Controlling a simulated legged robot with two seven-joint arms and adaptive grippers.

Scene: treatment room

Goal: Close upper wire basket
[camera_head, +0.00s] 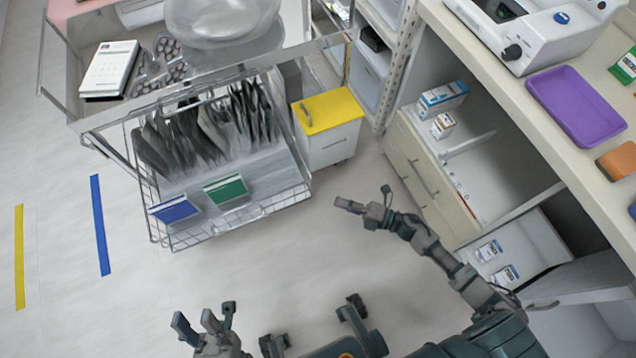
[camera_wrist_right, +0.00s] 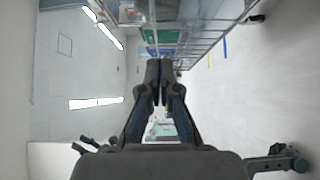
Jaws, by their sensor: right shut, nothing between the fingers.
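The upper wire basket (camera_head: 232,225) is pulled out from the metal cart toward me and holds grey folders (camera_head: 210,130). A blue card (camera_head: 175,209) and a green card (camera_head: 226,189) are on its front. My right gripper (camera_head: 345,204) is to the right of the basket's front corner, apart from it, with its fingers shut and empty. In the right wrist view the shut fingers (camera_wrist_right: 160,72) point toward wire bars and green and blue panels near the top. My left gripper (camera_head: 203,321) is low in the head view, below the basket, open and empty.
A white cabinet with a yellow top (camera_head: 327,110) stands right of the basket. A shelf unit and counter (camera_head: 520,75) run along the right, near my right arm. Floor in front of the basket is clear.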

